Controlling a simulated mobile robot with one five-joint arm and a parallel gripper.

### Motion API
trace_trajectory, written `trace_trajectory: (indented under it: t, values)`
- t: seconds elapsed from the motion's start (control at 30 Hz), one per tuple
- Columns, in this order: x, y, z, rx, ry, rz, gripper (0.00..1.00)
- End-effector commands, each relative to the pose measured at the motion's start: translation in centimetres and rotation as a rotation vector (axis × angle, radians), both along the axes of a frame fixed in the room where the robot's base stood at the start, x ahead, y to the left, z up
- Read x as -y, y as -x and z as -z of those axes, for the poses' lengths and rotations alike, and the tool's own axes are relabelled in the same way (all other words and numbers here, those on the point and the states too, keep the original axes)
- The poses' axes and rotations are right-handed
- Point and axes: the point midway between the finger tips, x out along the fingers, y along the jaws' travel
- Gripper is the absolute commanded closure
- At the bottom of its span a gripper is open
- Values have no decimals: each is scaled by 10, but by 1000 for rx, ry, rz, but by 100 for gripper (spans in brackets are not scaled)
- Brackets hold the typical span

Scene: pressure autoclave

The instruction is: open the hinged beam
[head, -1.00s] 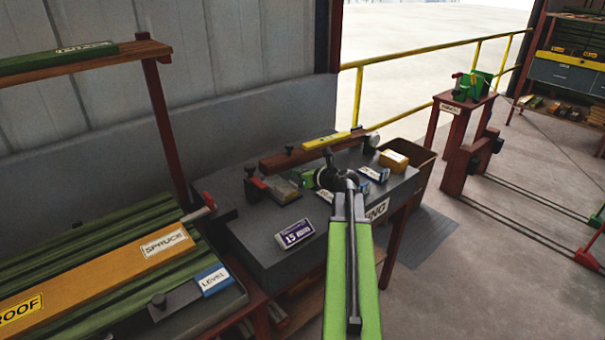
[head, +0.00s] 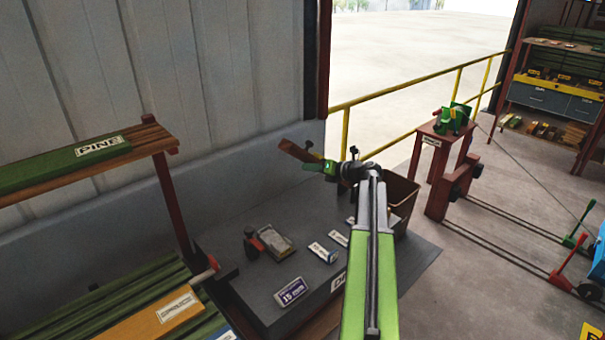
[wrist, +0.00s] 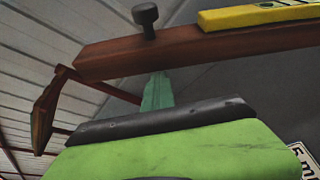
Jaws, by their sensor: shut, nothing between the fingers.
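The hinged beam (head: 297,151) is a brown wooden bar, raised above the grey table (head: 262,287). In the head view its left end shows and the rest is hidden behind my arm. In the wrist view the beam (wrist: 190,50) crosses the top, with a black knob (wrist: 146,17) and a yellow strip (wrist: 255,15) on it. My gripper (head: 318,165) is shut and empty, close to the beam. In the wrist view its green fingers (wrist: 158,92) reach up to the beam's lower edge; I cannot tell whether they touch.
On the table are a grey block (head: 276,243) beside a post with a dark knob, small labelled blocks (head: 323,252), and a purple-and-white 15 mm sign (head: 290,293). A brown bin (head: 403,195) stands behind. A shelf with a PINE board (head: 70,165) is at left.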

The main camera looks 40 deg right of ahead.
Motion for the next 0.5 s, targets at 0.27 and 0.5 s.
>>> trace_trajectory:
  t: [0.27,0.5]
  values:
    - [72,-13,-87,2,0,-4,100]
    - [134,-20,-122,3,1,-8,100]
